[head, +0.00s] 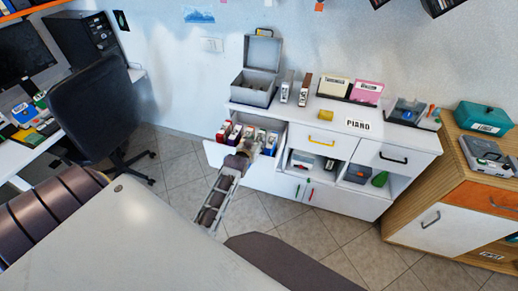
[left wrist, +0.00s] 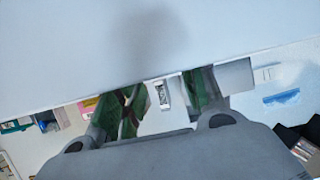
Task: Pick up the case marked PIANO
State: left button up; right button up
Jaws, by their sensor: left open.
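The word PIANO is on a white, flat-looking piece (head: 357,125) on the countertop's front right part; I cannot tell if it is a card or a case. Several cases (head: 222,131) with red, white and blue parts stand in the open drawer (head: 213,154) at the cabinet's left. Their markings are too small to read. My left gripper (head: 247,146) is at the drawer's front, close to the cases. In the left wrist view its green-padded fingers (left wrist: 160,100) are apart. A narrow white case (left wrist: 163,94) shows in the gap, apparently farther off. My right gripper is not in view.
The white cabinet's countertop (head: 300,117) carries an open grey box (head: 252,92), two upright cases (head: 305,88), a yellow block (head: 325,115), and cream (head: 333,88) and pink (head: 366,92) cases. A wooden cabinet (head: 430,215) is right; a black chair (head: 92,105) is left.

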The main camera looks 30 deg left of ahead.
aim_at(260, 137)
pick_arm(q)
jog(key=shift+w, duration=0.1)
jog(key=shift+a+x, duration=0.1)
jog(key=shift+x, duration=1.15)
jog(key=shift+a+x, duration=0.15)
jog(key=shift+x, duration=1.1)
jog(key=shift+r, duration=0.1)
grip_shut()
